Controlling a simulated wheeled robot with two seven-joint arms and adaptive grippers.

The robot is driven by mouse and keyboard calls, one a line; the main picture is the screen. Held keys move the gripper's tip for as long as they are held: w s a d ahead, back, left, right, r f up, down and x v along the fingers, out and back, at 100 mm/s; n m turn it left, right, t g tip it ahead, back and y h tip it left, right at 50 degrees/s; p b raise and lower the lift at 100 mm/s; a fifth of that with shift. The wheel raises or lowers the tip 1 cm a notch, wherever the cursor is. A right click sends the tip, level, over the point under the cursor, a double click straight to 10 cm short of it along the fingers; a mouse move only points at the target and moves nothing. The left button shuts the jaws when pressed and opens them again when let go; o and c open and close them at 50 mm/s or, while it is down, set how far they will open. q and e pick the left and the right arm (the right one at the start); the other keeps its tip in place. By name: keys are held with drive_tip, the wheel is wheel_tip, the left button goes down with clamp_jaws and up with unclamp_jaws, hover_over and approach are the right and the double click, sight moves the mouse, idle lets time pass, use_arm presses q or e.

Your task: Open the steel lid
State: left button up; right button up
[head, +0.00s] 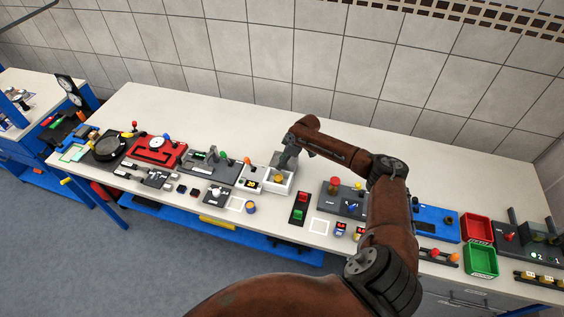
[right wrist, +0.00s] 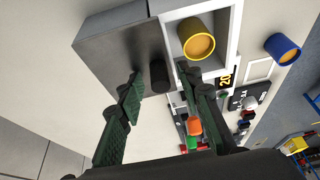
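The steel lid (right wrist: 112,45) is a plain grey plate in the right wrist view, beside the open part of a white box (right wrist: 236,25). A short dark knob (right wrist: 158,76) stands at the lid's edge nearest the opening. A yellow cylinder (right wrist: 198,42) shows inside the box, uncovered. My right gripper (right wrist: 159,72) is open, its two green-black fingers apart on either side of the knob. I cannot tell whether either finger touches it. In the head view the right arm reaches over the box, where the yellow cylinder (head: 278,179) also shows. My left gripper is out of view.
A small panel with a "20" display (right wrist: 225,79) adjoins the box. A blue cylinder (right wrist: 283,47) stands near a white outlined square. In the head view, a red panel (head: 156,150) lies left and red (head: 478,227) and green (head: 481,260) bins lie right. Table behind the box is clear.

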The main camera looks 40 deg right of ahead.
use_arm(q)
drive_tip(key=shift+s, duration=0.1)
use_arm(e)
drive_tip(key=shift+r, duration=0.25)
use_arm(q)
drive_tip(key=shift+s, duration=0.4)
use_arm(e)
drive_tip(key=v, duration=1.1)
drive_tip(key=shift+s+r, duration=0.15)
drive_tip(key=shift+r, duration=0.05)
drive_tip(key=shift+d, duration=0.15)
